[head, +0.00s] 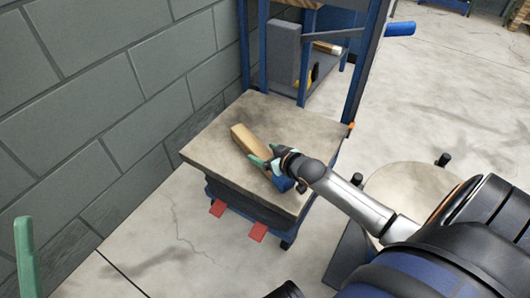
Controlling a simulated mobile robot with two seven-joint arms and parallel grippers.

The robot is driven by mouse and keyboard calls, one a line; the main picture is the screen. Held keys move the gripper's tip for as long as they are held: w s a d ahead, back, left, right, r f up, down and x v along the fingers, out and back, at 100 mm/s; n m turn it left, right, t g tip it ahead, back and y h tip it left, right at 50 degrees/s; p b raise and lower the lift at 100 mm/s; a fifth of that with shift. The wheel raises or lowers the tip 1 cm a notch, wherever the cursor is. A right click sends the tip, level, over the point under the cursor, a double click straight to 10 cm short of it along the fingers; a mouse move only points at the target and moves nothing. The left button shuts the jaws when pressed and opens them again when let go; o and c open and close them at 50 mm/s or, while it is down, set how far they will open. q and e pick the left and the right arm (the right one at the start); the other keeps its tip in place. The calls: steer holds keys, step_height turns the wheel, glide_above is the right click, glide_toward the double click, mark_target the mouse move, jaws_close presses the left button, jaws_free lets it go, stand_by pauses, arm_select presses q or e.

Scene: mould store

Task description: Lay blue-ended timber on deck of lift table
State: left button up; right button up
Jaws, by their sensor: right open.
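The blue-ended timber (245,139) is a tan squared bar with a blue end (283,184). It lies slantwise on the deck of the lift table (215,141), its plain end towards the back left. My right gripper (267,164) is open at the timber, close to its blue end, with its green fingers about the bar. The gripper hides part of the timber there, and I cannot tell whether the fingers touch it. A green finger of what looks like my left gripper (26,258) shows at the lower left edge, well away from the table; the rest is out of frame.
A blue-framed rack (355,75) stands right behind the lift table, with a grey slab (283,52) in it. A block wall (120,75) runs along the left. Red parts (258,231) jut out low at the table's front. A round pale top (400,187) stands at the right.

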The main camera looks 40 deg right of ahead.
steer(key=shift+r, duration=0.1)
